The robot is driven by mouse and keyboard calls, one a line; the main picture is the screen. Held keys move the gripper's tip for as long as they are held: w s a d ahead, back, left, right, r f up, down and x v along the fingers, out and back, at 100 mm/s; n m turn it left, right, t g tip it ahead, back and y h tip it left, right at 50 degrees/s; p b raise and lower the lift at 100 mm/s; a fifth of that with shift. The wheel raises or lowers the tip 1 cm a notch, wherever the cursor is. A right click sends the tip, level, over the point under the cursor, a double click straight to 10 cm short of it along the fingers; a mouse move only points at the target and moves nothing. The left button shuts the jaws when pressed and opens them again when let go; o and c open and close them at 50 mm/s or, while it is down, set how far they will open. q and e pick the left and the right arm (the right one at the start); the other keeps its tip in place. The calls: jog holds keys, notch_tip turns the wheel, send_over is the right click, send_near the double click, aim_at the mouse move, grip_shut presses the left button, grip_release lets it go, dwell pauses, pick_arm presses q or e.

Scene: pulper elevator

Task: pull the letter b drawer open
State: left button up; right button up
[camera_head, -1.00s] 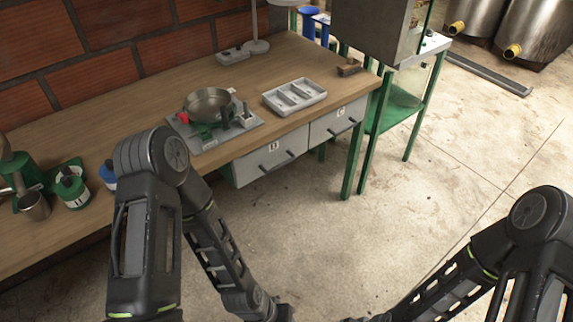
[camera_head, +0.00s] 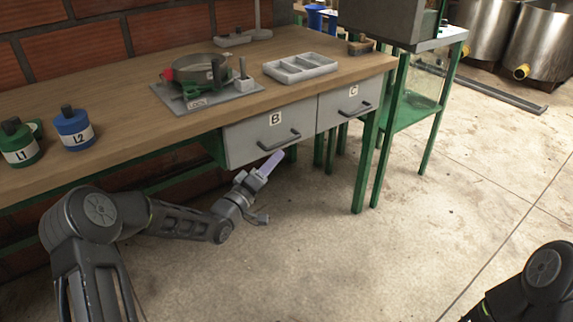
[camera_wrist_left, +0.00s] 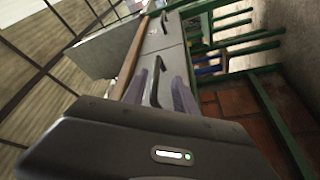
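The letter B drawer (camera_head: 245,141) is a light grey front under the wooden table, flush with the C drawer beside it. Its dark bar handle (camera_head: 280,141) runs across the front below the B label. My left gripper (camera_head: 272,163) is just below and in front of this handle. In the left wrist view, its two purple fingers (camera_wrist_left: 160,96) are apart, with the dark handle (camera_wrist_left: 155,80) showing between them in the picture. I cannot tell whether they touch it. My right gripper is outside the picture; only part of that arm shows at lower right.
The C drawer (camera_head: 345,106) is to the right of B. Green table legs (camera_head: 366,165) stand right of the drawers. A pan fixture (camera_head: 205,80), a grey tray (camera_head: 300,67) and lettered jars (camera_head: 73,128) are on the tabletop. The floor in front is clear.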

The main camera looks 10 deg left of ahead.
aim_at(286, 142)
pick_arm(q)
jog(key=shift+a+r+h, duration=0.3)
jog(key=shift+r, duration=0.1)
jog(key=shift+w, duration=0.1)
jog(key=b+x, duration=0.1)
jog(key=x, duration=0.6)
jog(key=shift+w+d+r+b, duration=0.1)
jog(key=shift+w+d+b, duration=0.05)
jog(key=shift+w+b, duration=0.2)
grip_shut()
dwell(1.1)
